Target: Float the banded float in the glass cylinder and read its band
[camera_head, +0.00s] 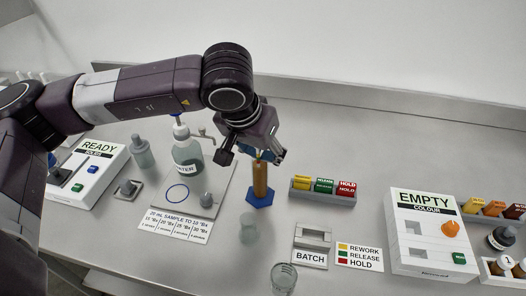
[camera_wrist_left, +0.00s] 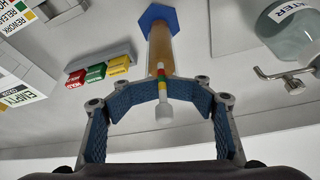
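The glass cylinder (camera_head: 260,180) stands upright on a blue hexagonal base (camera_head: 259,196) and holds amber liquid. It also shows in the left wrist view (camera_wrist_left: 161,45). The banded float (camera_wrist_left: 163,90) has a pale stem with green, yellow and red bands and a whitish knob at the near end. It lines up with the cylinder's mouth; how deep it sits is hidden. My left gripper (camera_head: 267,152) is over the cylinder's top. In the wrist view its blue pads meet the float's stem from both sides. My right gripper is out of view.
A WATER bottle (camera_head: 187,156) with a tap stands left of the cylinder. A REWORK/RELEASE/HOLD block rack (camera_head: 322,199), a BATCH holder (camera_head: 311,240) and an EMPTY COLOUR box (camera_head: 428,230) lie to the right.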

